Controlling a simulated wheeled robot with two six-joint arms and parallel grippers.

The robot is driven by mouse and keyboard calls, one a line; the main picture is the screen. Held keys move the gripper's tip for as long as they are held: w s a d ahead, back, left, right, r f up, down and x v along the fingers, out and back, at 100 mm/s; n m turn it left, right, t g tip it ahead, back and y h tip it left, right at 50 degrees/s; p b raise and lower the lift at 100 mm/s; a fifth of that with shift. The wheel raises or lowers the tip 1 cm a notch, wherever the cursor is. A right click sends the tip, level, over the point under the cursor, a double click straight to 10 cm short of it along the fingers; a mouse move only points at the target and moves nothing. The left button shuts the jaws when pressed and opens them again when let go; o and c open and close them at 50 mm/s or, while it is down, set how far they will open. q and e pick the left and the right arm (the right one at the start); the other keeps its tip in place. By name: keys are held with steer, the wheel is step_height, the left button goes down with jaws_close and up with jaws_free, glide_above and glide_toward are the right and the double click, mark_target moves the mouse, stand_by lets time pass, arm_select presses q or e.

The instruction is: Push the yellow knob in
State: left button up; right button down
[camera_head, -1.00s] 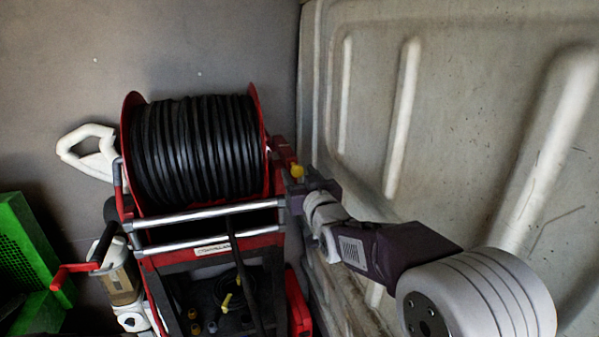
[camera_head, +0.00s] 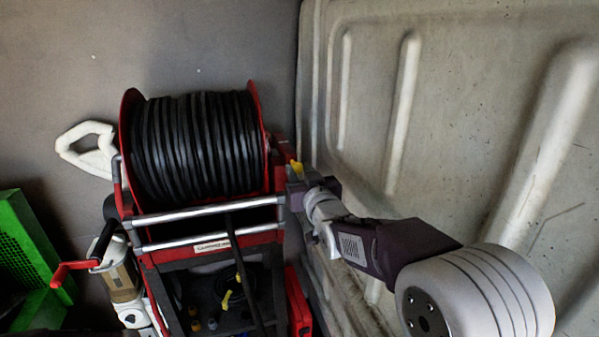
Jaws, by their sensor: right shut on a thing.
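The yellow knob (camera_head: 296,167) sits at the right side of the red cable reel frame, by the right end of the black cable drum (camera_head: 198,148). It shows only as a small yellow patch, partly hidden by my gripper. My right gripper (camera_head: 299,178) reaches in from the lower right and is shut on the knob. Its fingertips are small and dark here, and how deep the knob sits cannot be told.
A pale ribbed wall panel (camera_head: 465,110) runs close along the right side of my arm. A red crank handle (camera_head: 62,272) and a green crate (camera_head: 28,240) are at the left. Silver bars (camera_head: 205,216) cross the reel's front.

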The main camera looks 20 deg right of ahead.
stand_by(0.8)
steer(key=shift+w+b, duration=0.35)
steer(key=shift+w, duration=0.8)
steer(key=shift+r, duration=0.2)
steer(key=c, duration=1.1)
jaws_free()
steer(key=shift+w+f, duration=0.1)
steer(key=shift+f, duration=0.05)
steer(key=s+b, duration=0.1)
steer(key=s, duration=0.8)
steer(key=shift+d+b, duration=0.1)
steer(key=shift+b, duration=0.25)
